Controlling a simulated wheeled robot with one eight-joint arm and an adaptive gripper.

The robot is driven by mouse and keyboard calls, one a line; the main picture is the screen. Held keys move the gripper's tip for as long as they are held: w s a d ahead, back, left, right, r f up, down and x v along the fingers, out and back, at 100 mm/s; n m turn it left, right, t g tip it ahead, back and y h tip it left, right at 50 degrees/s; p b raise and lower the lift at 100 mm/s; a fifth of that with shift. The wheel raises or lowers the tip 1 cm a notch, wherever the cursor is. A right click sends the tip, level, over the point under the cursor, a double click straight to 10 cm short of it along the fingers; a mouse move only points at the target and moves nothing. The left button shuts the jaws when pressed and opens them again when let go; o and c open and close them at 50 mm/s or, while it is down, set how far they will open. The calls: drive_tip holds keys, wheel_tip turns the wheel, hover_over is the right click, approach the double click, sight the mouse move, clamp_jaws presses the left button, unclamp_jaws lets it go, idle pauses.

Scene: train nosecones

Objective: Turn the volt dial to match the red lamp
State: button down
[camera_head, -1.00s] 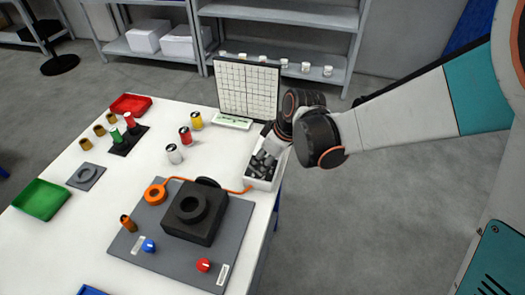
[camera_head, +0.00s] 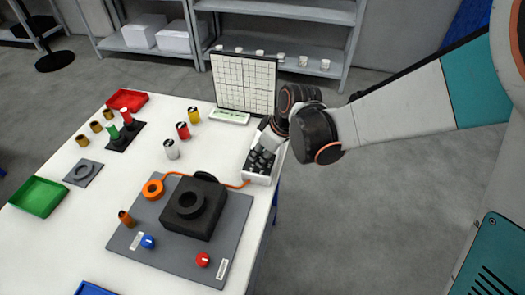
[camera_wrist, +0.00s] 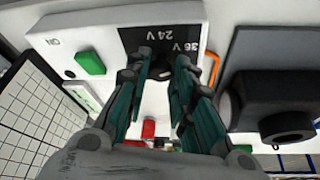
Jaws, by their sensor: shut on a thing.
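The white volt box (camera_head: 258,179) stands at the table's right edge. In the wrist view its white face (camera_wrist: 70,35) carries a black panel (camera_wrist: 150,32) marked 36 V and 24 V. My gripper (camera_head: 262,158) reaches down over the box. In the wrist view its fingers (camera_wrist: 164,72) are closed around the small dial, which they mostly hide, so its pointer cannot be read. In the head view, a red-topped cylinder (camera_head: 126,117) stands in a black holder beside a green one. I cannot tell which is the red lamp.
A green button (camera_wrist: 90,62) sits on the box face. A gridded board (camera_head: 243,83) stands behind the box. A black block with a ring (camera_head: 195,215) sits on the grey plate left of it, and an orange cable (camera_head: 220,181) runs close by. Floor right of the table is clear.

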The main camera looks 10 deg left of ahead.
drive_tip(key=m, duration=0.2)
drive_tip(key=m+t, duration=0.1)
drive_tip(key=m+h, duration=0.1)
drive_tip(key=m, duration=0.1)
drive_tip(key=shift+s+a+m+t, duration=0.2)
drive_tip(key=shift+s+m+t, duration=0.1)
drive_tip(key=shift+t, duration=0.1)
drive_tip(key=m+h, duration=0.1)
drive_tip(key=m, duration=0.1)
drive_tip(key=m+t+h, duration=0.1)
drive_tip(key=m, duration=0.2)
drive_tip(key=shift+a+m, duration=0.15)
drive_tip(key=shift+m, duration=0.15)
drive_tip(key=c, duration=1.4)
unclamp_jaws()
drive_tip(key=shift+o, duration=0.2)
